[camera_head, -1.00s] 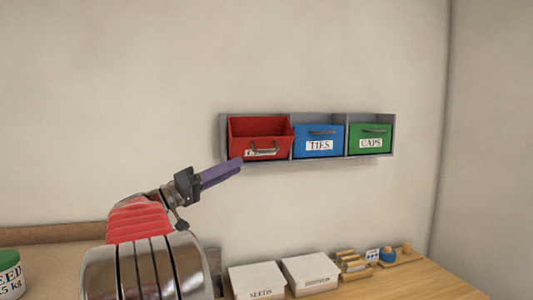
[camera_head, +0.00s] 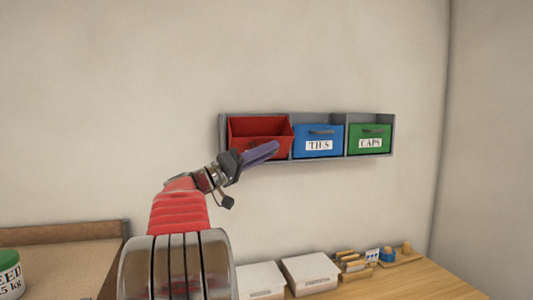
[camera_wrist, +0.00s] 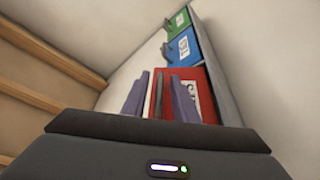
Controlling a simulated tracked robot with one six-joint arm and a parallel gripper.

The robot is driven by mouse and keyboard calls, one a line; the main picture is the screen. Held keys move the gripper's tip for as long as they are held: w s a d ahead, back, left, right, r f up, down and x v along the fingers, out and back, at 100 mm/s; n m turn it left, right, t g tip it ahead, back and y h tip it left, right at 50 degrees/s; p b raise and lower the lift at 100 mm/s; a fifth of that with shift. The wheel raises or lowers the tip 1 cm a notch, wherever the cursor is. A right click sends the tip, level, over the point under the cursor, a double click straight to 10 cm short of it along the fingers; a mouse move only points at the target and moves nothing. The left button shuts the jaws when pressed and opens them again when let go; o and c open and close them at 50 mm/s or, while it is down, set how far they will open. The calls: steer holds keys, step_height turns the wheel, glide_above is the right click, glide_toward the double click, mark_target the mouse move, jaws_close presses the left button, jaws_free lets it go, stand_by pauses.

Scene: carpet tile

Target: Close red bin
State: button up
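The red bin (camera_head: 258,127) sits in the left compartment of a grey wall rack (camera_head: 222,140). It juts out past the blue and green bins, and its inside shows from above. My gripper (camera_head: 273,148) is in front of the bin's lower right front and hides its label and most of its handle. In the wrist view my two purple fingers (camera_wrist: 159,76) stand apart with the red bin (camera_wrist: 195,76) behind and right of them. I cannot tell whether the fingers touch the bin.
The blue TIES bin (camera_head: 318,134) and green CAPS bin (camera_head: 370,132) sit flush in the rack to the right. Below, a wooden bench (camera_head: 400,284) carries white boxes (camera_head: 310,268), small wooden items and a blue object (camera_head: 387,256). The wall around the rack is bare.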

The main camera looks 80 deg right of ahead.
jaws_close()
stand_by(1.4)
